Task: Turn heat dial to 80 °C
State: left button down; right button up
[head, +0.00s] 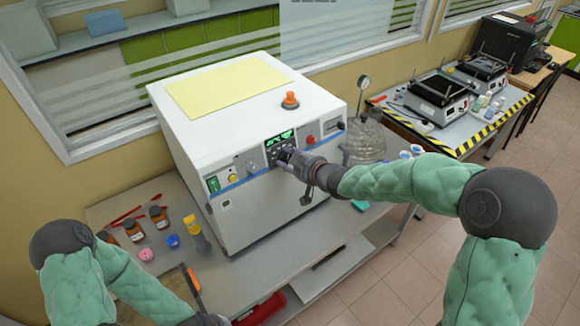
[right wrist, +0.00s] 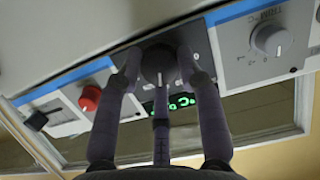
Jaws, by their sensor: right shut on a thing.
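The white oven-like machine (head: 230,125) stands on the grey table, with its control panel facing me. My right gripper (head: 287,157) is at the panel, just below the green display (head: 280,138). In the right wrist view, my right gripper (right wrist: 160,75) has its fingers closed around a dark round dial (right wrist: 158,62). A pale pointer line on the dial points toward the green display (right wrist: 180,104). The digits are too small and partly hidden to read. The gripper hides most of the dial in the head view. My left arm reaches the bottom edge, and its gripper is out of view.
A grey dial (right wrist: 268,40) and a red knob (right wrist: 90,97) flank the held dial. An orange button (head: 290,100) sits on top of the machine. Brown bottles (head: 133,230) stand left, and a glass vessel (head: 365,140) stands right. Free tabletop (head: 270,265) lies in front.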

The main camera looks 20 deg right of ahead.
dwell(0.4)
jog(key=o, duration=1.1)
jog(key=v, duration=1.2)
